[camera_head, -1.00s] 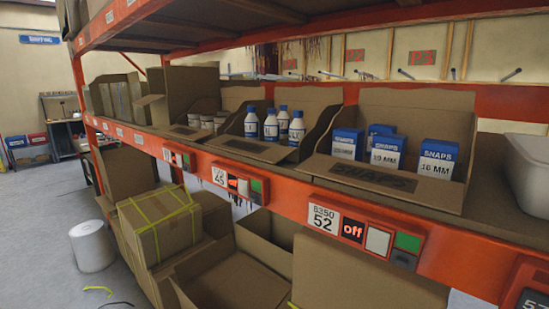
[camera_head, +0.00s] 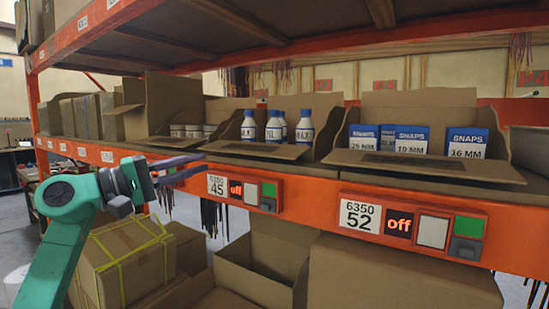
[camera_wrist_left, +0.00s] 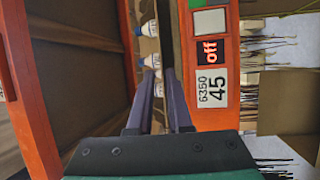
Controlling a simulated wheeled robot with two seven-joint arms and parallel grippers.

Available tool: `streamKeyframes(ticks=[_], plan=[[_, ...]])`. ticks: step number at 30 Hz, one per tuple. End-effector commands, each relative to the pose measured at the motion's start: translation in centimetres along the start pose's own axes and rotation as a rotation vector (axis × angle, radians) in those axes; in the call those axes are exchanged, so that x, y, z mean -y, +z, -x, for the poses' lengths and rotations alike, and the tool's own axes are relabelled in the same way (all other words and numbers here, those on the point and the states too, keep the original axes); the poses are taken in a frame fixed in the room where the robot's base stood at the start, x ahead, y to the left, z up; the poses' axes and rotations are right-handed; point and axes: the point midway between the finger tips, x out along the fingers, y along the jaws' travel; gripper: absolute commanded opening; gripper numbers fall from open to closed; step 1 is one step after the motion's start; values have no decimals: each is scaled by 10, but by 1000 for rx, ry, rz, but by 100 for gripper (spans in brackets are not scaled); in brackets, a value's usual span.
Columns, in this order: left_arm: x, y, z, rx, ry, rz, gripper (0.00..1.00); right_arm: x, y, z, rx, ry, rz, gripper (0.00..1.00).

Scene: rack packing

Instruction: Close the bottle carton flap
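The bottle carton (camera_head: 318,118) stands open on the shelf in the middle of the head view, with several white, blue-capped bottles (camera_head: 274,128) upright inside. Its front flap (camera_head: 255,150) is folded down outward toward the shelf's front edge. My left gripper (camera_head: 204,161) is in front of the shelf rail, left of the bottle carton and near the flap's left end. Its two purple fingers are apart with nothing between them. In the left wrist view the fingertips (camera_wrist_left: 159,72) point toward the bottles (camera_wrist_left: 149,28) beside the rail. Contact with the flap cannot be told. My right gripper is not in view.
A carton of blue-white SNAPS boxes (camera_head: 405,138) stands to the right, its front flap (camera_head: 420,161) also down. A carton of small jars (camera_head: 190,130) is left. The orange rail (camera_head: 310,205) carries label and button units. Open boxes (camera_head: 255,270) sit below.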

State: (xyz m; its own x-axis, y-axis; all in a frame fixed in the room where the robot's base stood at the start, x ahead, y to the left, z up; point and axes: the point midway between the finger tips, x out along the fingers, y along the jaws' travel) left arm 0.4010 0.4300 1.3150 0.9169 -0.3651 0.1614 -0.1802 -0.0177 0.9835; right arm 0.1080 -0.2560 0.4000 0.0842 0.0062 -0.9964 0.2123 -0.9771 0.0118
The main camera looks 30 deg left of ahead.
Motion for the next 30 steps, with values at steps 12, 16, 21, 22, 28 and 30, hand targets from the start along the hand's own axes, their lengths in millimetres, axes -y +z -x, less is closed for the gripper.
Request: streamKeyframes(ticks=[12, 16, 21, 22, 28, 30], plan=[[-10, -1, -103, 3, -1, 12, 18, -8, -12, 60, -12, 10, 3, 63], [-8, -2, -126, 1, 4, 15, 18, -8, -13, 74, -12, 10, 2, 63], [-2, -2, -139, -1, 2, 15, 18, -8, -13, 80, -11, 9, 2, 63], [-2, -2, -139, -1, 2, 16, 18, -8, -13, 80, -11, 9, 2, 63], [1, -2, -140, -1, 2, 16, 18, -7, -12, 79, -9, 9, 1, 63], [1, -2, -140, -1, 2, 16, 2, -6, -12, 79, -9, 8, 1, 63]])
